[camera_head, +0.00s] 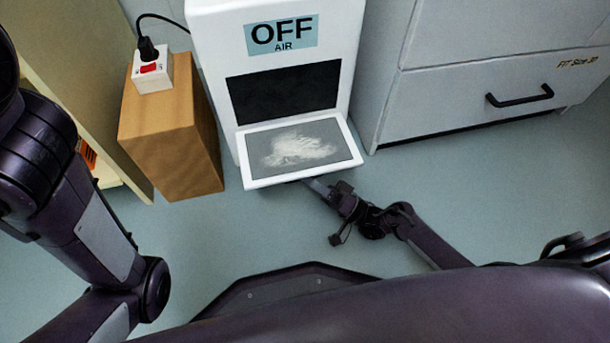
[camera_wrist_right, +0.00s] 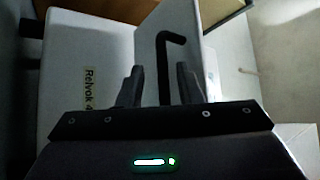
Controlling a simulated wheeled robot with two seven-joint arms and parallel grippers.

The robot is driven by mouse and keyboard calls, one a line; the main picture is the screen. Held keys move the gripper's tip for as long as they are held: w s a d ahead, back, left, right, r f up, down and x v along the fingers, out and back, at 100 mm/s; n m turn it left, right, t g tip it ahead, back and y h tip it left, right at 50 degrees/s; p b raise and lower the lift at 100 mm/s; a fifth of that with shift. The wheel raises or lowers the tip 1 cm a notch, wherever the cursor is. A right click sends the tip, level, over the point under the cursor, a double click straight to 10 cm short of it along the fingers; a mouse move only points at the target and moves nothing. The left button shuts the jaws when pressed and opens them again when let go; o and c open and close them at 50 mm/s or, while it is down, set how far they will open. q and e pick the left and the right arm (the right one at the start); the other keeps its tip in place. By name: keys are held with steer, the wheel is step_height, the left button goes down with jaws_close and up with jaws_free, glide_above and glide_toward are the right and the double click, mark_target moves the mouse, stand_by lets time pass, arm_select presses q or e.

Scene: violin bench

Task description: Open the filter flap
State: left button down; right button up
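The white air unit (camera_head: 205,60), labelled "OFF AIR", stands at the top middle in the head view. Its filter flap (camera_head: 352,158) is swung down and out, below a dark opening (camera_head: 285,92). A grey filter with pale dust (camera_head: 300,147) lies in the flap's frame. My right gripper (camera_head: 318,187) is at the flap's lower front edge, partly under it. In the right wrist view, the fingers of my right gripper (camera_wrist_right: 158,88) are apart, with the flap's black handle (camera_wrist_right: 163,65) between them. I cannot tell whether they touch. My left gripper is out of view.
A wooden block (camera_head: 170,130) with a red-switched power socket (camera_head: 152,72) stands left of the unit. A grey drawer cabinet (camera_head: 440,105) with a black handle (camera_head: 520,98) stands right. The floor (camera_head: 500,190) at right is clear.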

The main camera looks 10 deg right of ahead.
steer(key=v, duration=0.6)
stand_by(0.4)
